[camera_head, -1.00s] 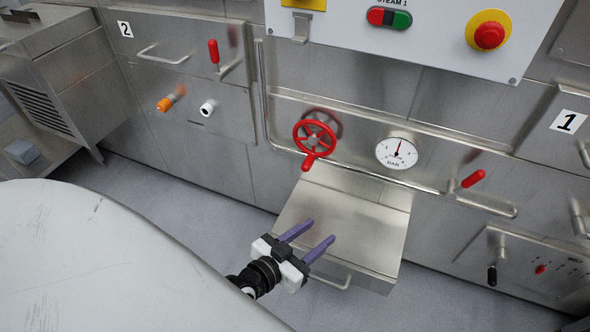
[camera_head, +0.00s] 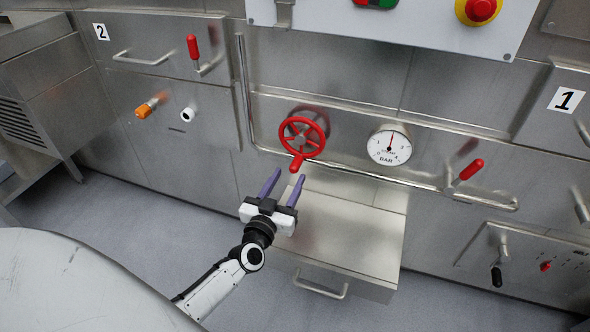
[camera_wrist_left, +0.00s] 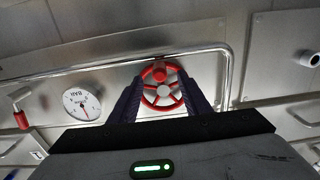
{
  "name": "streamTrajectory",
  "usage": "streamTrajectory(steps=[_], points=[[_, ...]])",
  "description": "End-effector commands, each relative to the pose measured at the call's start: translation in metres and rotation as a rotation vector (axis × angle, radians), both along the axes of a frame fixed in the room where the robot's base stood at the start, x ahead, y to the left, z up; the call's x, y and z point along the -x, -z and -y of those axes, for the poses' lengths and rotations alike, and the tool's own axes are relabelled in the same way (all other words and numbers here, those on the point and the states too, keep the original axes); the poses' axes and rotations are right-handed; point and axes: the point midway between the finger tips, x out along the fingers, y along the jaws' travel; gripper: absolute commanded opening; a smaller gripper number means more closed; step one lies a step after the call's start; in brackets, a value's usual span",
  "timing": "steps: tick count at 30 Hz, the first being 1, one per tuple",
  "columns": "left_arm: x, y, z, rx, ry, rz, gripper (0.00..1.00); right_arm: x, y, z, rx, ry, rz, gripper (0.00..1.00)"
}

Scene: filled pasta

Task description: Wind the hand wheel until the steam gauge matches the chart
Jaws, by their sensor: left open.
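The red hand wheel (camera_head: 303,135) with its red handle (camera_head: 297,163) at the bottom of the rim is mounted on the steel panel. It also shows in the left wrist view (camera_wrist_left: 162,101), between my fingers. The round white steam gauge (camera_head: 390,146), marked BAR, is to its right; its needle points about straight up. The gauge also shows in the left wrist view (camera_wrist_left: 82,104). My left gripper (camera_head: 284,184) is open and empty, its purple fingers pointing up just below the wheel handle, apparently apart from it. No chart is recognisable. My right gripper is out of view.
A steel box with a front handle (camera_head: 350,232) juts out below the wheel and gauge. A red lever (camera_head: 471,169) is right of the gauge. Another red lever (camera_head: 193,47), an orange knob (camera_head: 147,107) and a white knob (camera_head: 188,114) are at left. An emergency button (camera_head: 482,10) is above.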

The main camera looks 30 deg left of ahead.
Motion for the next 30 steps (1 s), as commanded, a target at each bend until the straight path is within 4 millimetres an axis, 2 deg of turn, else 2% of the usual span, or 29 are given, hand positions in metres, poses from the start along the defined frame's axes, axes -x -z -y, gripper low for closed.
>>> streamTrajectory(steps=[9,15,19,29,30], points=[[-0.038,0.0,-0.008,0.0,0.001,0.001,0.44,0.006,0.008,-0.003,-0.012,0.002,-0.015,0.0],[-0.054,0.001,-0.013,0.001,0.0,0.0,0.44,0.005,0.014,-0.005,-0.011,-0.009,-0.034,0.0],[-0.059,0.0,-0.014,0.001,0.001,0.0,0.44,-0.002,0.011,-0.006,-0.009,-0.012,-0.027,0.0],[-0.061,0.0,-0.014,0.0,0.002,-0.001,0.44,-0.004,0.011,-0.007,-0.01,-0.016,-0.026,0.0],[-0.061,0.0,-0.014,0.0,0.002,-0.001,0.4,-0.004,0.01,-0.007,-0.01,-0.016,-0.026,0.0]])
